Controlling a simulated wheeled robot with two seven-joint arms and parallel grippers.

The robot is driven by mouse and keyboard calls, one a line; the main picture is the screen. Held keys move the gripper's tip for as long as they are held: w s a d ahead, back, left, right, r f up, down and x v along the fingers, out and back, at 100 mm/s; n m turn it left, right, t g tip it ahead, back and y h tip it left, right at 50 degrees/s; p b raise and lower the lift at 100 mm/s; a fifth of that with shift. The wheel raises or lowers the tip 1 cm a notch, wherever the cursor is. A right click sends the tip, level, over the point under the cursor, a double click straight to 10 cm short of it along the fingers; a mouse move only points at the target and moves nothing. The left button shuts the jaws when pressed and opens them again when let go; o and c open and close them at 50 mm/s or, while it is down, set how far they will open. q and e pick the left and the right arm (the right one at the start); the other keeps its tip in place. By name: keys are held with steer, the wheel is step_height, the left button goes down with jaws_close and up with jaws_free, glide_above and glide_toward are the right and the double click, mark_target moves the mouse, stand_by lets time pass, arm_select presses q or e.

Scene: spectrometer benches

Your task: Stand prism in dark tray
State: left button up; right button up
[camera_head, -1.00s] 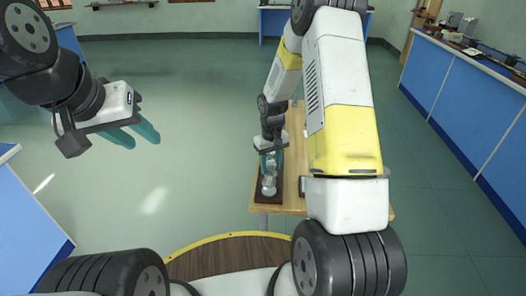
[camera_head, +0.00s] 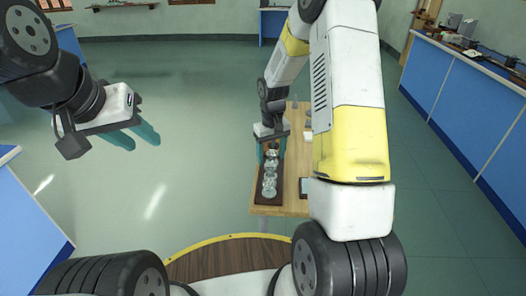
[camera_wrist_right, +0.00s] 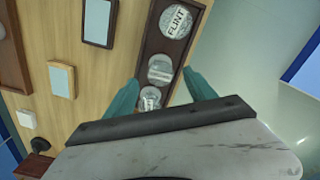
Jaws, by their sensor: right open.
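The dark tray (camera_head: 259,199) is a long brown holder on the wooden table, with several clear glass pieces (camera_head: 269,182) in a row in it. In the right wrist view the tray (camera_wrist_right: 183,47) holds round-looking glass pieces, one over the label FLINT (camera_wrist_right: 176,20). I cannot tell which piece, if any, is the prism. My right gripper (camera_head: 271,155) is at the tray's far part. In its wrist view the open fingers (camera_wrist_right: 160,76) are on either side of the tray, with glass between and below them, partly hidden by the palm. My left gripper (camera_head: 143,145) hangs open and empty over the floor.
The wooden table (camera_head: 293,185) also carries pale framed blocks (camera_wrist_right: 98,22), (camera_wrist_right: 61,80) and a small white block (camera_wrist_right: 27,118) beside the tray. A dark brown object (camera_wrist_right: 10,60) lies further off. Blue benches (camera_head: 475,110) stand at the right.

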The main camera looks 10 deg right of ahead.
mark_target(271, 166)
steer(key=s+r+t, duration=0.1)
steer(key=s+r, duration=0.2)
steer(key=r, duration=0.4)
steer(key=s+r+m+t, duration=0.1)
steer(key=s+r, duration=0.2)
steer(key=r, duration=0.4)
steer(key=s+r+t, duration=0.1)
steer(key=s+r, duration=0.2)
steer(key=r, duration=0.4)
steer(key=s+a+r+t+y, duration=0.1)
steer(key=s+r, duration=0.2)
steer(key=s, duration=0.4)
steer(key=s+a+r+m+t+y, duration=0.1)
steer(key=s+r+t, duration=0.1)
steer(key=s, duration=0.6)
steer(key=shift+s+r, duration=0.15)
steer(key=shift+r, duration=0.65)
steer(key=shift+a, duration=0.1)
